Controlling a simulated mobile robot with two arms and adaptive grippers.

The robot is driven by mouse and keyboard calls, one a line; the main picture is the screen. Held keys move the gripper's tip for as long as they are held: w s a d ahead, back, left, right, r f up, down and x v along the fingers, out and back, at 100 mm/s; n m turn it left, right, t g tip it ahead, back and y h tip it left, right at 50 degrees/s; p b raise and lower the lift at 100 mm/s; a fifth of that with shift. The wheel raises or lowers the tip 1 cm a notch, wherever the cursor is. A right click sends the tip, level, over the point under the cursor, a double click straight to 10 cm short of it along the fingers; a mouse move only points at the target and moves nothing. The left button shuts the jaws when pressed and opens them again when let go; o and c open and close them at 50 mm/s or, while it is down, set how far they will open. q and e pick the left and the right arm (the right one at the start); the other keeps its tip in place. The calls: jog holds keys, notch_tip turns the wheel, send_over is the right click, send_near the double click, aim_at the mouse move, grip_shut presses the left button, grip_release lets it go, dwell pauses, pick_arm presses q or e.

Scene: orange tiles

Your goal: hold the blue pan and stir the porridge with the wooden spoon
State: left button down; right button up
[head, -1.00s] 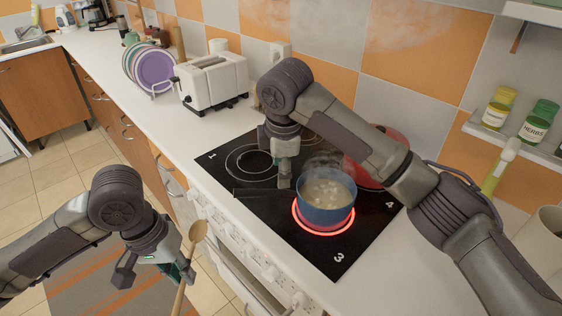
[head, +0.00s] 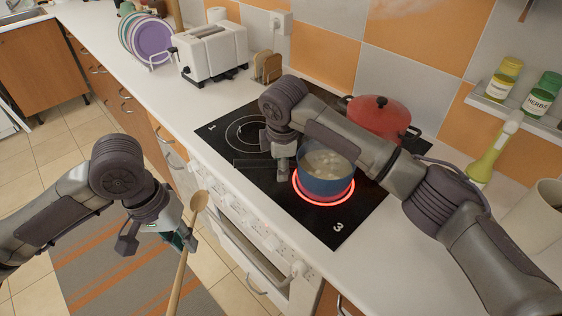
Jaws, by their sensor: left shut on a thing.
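The blue pan (head: 322,185) stands on the glowing front burner of the black hob (head: 312,222), with pale, lumpy porridge (head: 328,163) inside. My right arm crosses over the pan's upper right edge. My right gripper (head: 277,155) points down close to the pan's left side. My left gripper (head: 160,243) is shut on the wooden spoon (head: 198,202), in front of the stove and well left of the pan. The spoon is held upright, bowl end up, slightly tilted.
A red lidded pot (head: 379,116) stands behind the pan. A white toaster (head: 210,53), toast slices (head: 267,67) and a plate rack (head: 147,39) line the counter to the left. Spice jars (head: 503,80) stand on a shelf at right. The hob's left part is clear.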

grip_shut()
jog(key=shift+o, duration=0.8)
grip_release()
